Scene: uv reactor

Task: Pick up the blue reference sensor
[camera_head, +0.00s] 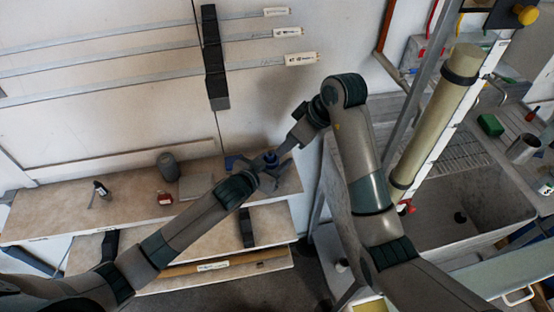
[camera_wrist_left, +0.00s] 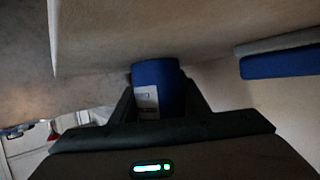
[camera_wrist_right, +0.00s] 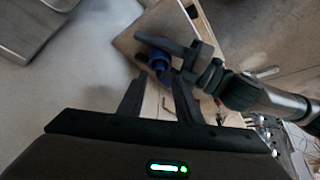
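The blue reference sensor is a short blue cylinder with a pale label. It shows upright between the fingers of my left gripper in the left wrist view (camera_wrist_left: 172,84). In the head view it is a small blue spot (camera_head: 270,157) over the right end of the bench, partly hidden by my left gripper (camera_head: 266,168). It also shows in the right wrist view (camera_wrist_right: 158,63). The left fingers stand close on both sides of it; I cannot tell whether they press on it. My right gripper (camera_head: 288,146) is open and empty, just above and right of the sensor.
A sink (camera_head: 445,215) and a tall pale tube (camera_head: 440,110) stand on the right. The bench front has clear room.

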